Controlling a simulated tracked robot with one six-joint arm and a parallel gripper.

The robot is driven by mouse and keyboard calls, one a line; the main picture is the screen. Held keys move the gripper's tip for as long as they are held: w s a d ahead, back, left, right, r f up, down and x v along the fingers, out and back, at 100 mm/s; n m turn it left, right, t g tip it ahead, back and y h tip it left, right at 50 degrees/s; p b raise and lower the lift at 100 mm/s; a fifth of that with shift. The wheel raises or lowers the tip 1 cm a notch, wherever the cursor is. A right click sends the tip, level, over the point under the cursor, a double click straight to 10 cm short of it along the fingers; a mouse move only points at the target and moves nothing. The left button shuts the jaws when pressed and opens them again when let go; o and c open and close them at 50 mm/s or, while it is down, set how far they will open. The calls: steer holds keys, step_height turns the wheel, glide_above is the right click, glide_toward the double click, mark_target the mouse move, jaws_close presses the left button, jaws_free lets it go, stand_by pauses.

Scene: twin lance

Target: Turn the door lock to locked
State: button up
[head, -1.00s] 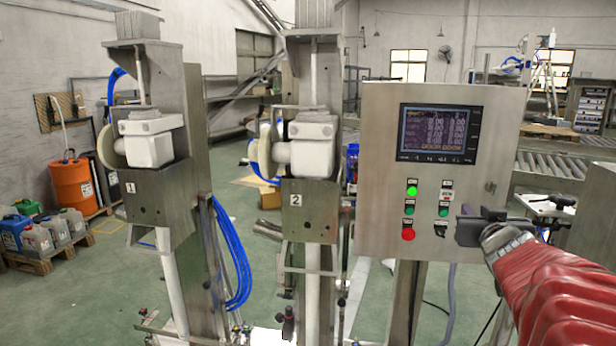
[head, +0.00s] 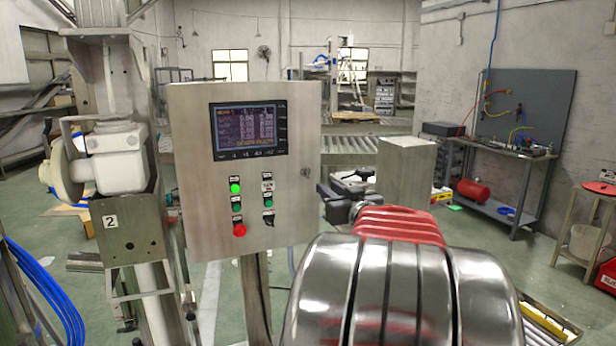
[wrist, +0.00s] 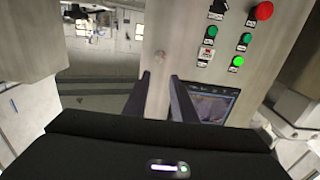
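The door lock (head: 305,172) is a small round metal piece near the right edge of the grey control cabinet (head: 190,210). In the wrist view the lock (wrist: 160,56) shows just beyond and between my fingertips, on the bare cabinet face. Its locked or unlocked position is too small to tell. My gripper (head: 342,187) is right of the cabinet in the head view. In the wrist view my gripper (wrist: 160,78) has its two dark fingers apart with nothing between them. The fingertips appear short of the lock; I see no contact.
The cabinet carries a screen (head: 248,131), a lit green button (head: 235,188), a red button (head: 239,230) and a black switch (head: 268,218). Station 2 (head: 125,210) stands left of it. A metal box (head: 405,170) and a workbench (head: 505,210) are to the right.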

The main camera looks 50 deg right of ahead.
mark_target(308, 173)
steer(key=x, duration=1.3)
steer(key=shift+w+d, duration=0.15)
steer(key=shift+w, duration=0.15)
steer(key=shift+c, duration=0.4)
jaws_close()
